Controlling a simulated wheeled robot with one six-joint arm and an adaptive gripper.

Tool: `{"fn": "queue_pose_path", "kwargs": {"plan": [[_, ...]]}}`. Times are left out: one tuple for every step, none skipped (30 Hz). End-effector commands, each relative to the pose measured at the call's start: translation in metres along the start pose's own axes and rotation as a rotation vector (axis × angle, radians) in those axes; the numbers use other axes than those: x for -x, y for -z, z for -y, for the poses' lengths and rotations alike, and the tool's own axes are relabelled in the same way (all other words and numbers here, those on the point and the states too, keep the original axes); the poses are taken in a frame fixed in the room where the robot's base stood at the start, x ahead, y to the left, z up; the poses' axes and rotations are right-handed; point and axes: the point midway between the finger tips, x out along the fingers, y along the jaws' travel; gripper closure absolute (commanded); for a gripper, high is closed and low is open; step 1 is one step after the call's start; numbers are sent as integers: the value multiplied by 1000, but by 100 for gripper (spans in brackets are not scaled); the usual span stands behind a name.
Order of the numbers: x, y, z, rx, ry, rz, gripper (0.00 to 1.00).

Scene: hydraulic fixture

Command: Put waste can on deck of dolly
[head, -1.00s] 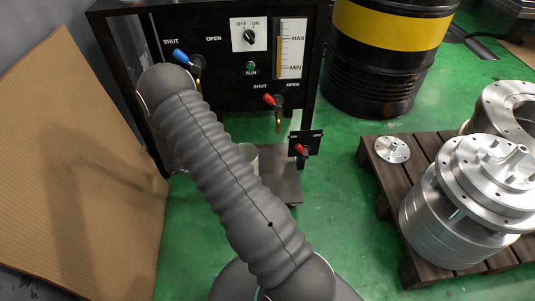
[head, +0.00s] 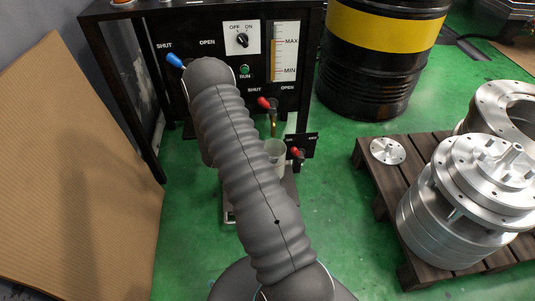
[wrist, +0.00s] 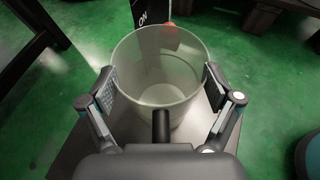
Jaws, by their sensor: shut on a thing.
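The waste can (wrist: 160,55) is a pale, see-through, open-topped tub. In the wrist view, my gripper (wrist: 160,88) has one finger on each side of it and is shut on it. The can looks upright. In the head view, the can (head: 276,152) shows just right of my arm, below the red-handled tap; my arm hides its left side and the gripper. A flat grey deck (head: 288,192), apparently the dolly's, lies below the can. It also shows in the wrist view (wrist: 75,150). I cannot tell whether the can's bottom touches it.
The black hydraulic panel (head: 205,62) stands behind, with blue and red levers. A cardboard sheet (head: 75,170) leans left. A pallet (head: 382,193) with metal parts stands right. Green floor is clear between.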

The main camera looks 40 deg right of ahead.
Motion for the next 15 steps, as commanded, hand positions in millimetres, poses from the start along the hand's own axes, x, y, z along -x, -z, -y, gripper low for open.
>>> {"fn": "queue_pose_path", "kwargs": {"plan": [[-3, 7, 0, 1, 0, 0, 69], [-4, 9, 0, 1, 0, 0, 69], [-4, 10, 0, 0, -1, 1, 69], [-4, 11, 0, 0, -1, 1, 69], [-4, 10, -1, -1, -1, 1, 69], [-4, 10, -1, -1, -1, 1, 69], [-4, 10, -1, -1, -1, 1, 69], [-4, 10, 0, -1, -1, 1, 69], [-4, 10, 0, -1, -1, 0, 69], [-4, 10, 0, -1, -1, 0, 69], [-4, 11, 0, -1, -1, 0, 69], [-5, 12, 0, -1, -1, 0, 69], [-5, 14, 0, -1, -1, 0, 69], [-6, 14, 0, -1, -1, 0, 69], [-6, 14, 0, -1, -1, 0, 8]]}}
